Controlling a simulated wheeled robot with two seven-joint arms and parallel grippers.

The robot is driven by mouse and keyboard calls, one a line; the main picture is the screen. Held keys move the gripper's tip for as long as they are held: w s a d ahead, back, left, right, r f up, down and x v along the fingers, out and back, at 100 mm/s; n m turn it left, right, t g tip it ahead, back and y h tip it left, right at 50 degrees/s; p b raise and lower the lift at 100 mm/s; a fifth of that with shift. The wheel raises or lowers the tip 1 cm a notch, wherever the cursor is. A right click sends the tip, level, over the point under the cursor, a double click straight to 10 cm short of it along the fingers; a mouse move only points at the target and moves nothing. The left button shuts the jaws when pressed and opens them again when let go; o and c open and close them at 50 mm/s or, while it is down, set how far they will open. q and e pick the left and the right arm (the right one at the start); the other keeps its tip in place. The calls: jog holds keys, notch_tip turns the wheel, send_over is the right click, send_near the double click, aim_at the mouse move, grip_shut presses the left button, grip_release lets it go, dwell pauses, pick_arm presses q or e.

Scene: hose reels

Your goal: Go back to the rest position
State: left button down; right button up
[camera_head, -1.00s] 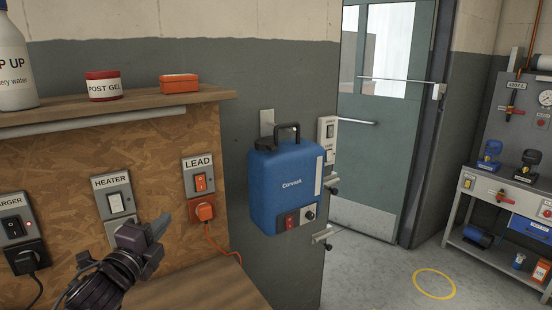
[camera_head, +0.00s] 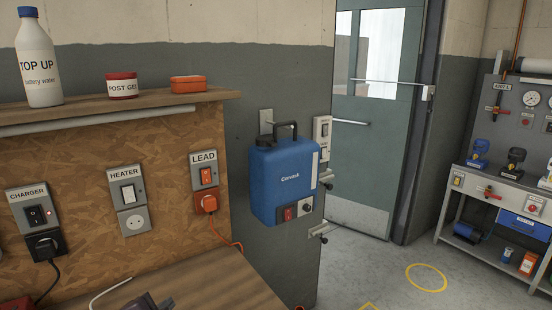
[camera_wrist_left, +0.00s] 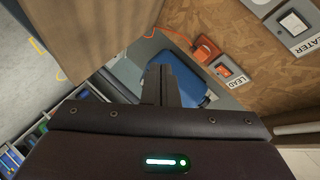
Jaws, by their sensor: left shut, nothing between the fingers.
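My left gripper (camera_head: 152,303) shows only as a dark tip at the bottom edge of the head view, low in front of the switch board and over the bench. In the left wrist view its fingers (camera_wrist_left: 165,84) are together with nothing between them. They point toward the blue Conwash unit (camera_wrist_left: 190,88), which lies beyond and apart from them. My right gripper is in neither view.
The board carries the CHARGER switch (camera_head: 34,214), HEATER switch (camera_head: 128,195) and LEAD switch (camera_head: 205,175). Black and orange plugs sit under CHARGER and LEAD. A shelf (camera_head: 120,109) juts above. The wooden bench (camera_head: 215,285) lies below; open floor (camera_head: 375,270) is right.

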pick_arm(q)
jog(key=s+d+f+n+g, duration=0.2)
jog(key=s+f+n+g, duration=0.35)
jog(key=s, duration=0.55)
jog(key=s+d+f+n+g, duration=0.2)
jog(key=s+f+n+g, duration=0.4)
jog(key=s, duration=0.4)
notch_tip(320, 180, down, 32)
jog(key=s+m, duration=0.2)
jog(key=s+a+f, duration=0.2)
jog(key=s+f, duration=0.6)
jog(key=s, duration=0.1)
jog(key=s+a+f, duration=0.2)
jog(key=s+f, duration=0.7)
jog(key=s, duration=0.1)
jog(key=shift+s+g, duration=0.15)
jog(key=shift+g, duration=0.3)
